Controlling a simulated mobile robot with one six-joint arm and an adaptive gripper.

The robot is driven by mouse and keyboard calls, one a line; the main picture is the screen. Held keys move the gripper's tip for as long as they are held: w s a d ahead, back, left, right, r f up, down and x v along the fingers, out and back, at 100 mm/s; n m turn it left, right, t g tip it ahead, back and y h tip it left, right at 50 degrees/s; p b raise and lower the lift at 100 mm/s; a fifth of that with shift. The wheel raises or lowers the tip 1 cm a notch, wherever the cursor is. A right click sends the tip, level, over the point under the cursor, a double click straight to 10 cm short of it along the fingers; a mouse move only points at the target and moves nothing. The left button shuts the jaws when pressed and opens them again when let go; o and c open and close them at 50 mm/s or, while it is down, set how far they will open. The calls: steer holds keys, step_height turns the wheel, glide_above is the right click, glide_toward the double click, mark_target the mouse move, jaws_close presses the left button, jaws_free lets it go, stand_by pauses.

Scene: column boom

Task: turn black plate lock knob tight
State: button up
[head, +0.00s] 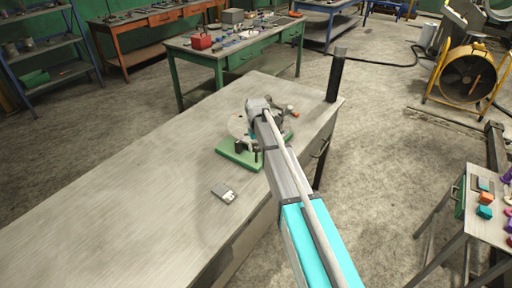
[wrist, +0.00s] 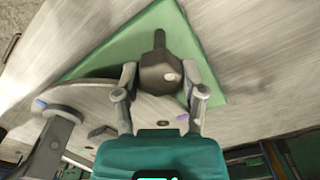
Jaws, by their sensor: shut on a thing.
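The black plate lock knob (wrist: 160,72) shows in the wrist view as a dark, faceted knob with a short post at its far end. It sits over the corner of a green base (wrist: 205,75), beside a pale round plate (wrist: 95,98). My gripper (wrist: 160,88) has one finger on each side of the knob and is shut on it. In the head view the green base (head: 238,156) and round plate (head: 236,126) stand on the grey workbench (head: 130,185). My arm covers part of them, and I cannot make out the gripped knob there.
A small grey box-like item (head: 224,193) lies on the bench in front of the fixture. A dark upright post (head: 335,78) stands at the bench's far right corner. A grey clamp-like part (wrist: 55,135) is left of my gripper. The bench's left side is clear.

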steer(key=shift+m, duration=1.3)
steer(key=o, duration=1.2)
steer(key=shift+c, duration=0.2)
